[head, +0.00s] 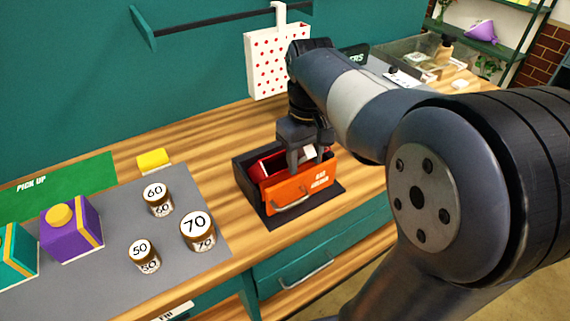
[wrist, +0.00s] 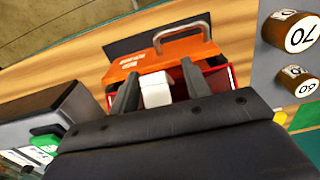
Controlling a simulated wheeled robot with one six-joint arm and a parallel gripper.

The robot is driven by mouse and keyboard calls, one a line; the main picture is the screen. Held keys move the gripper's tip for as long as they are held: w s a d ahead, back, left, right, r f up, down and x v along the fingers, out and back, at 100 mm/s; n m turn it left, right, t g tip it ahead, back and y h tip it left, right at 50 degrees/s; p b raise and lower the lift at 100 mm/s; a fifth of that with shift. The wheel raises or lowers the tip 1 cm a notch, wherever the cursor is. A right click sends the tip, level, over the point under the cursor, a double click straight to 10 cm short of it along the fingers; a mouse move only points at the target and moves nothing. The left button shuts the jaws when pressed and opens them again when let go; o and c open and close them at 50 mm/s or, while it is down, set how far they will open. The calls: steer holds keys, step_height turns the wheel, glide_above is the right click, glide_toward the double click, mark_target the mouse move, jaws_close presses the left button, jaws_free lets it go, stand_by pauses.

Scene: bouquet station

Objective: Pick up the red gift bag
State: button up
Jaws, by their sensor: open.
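A red object (head: 263,168), which looks like the red gift bag, lies inside a black open box with an orange front (head: 297,195). Most of it is hidden by the orange front and my gripper. Its red sides also show in the wrist view (wrist: 221,80), left and right of my fingers. My gripper (head: 306,161) points down into the box, open. In the wrist view, a white block-like part (wrist: 155,91) sits between the two fingers (wrist: 160,76). I cannot tell whether it belongs to the red object or whether the fingers touch it.
A white bag with red dots (head: 272,72) hangs from a rail behind the box. A clear bin (head: 415,60) stands at back right.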

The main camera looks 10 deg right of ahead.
steer(key=shift+c, duration=0.5)
jaws_close()
steer(key=shift+r, duration=0.1)
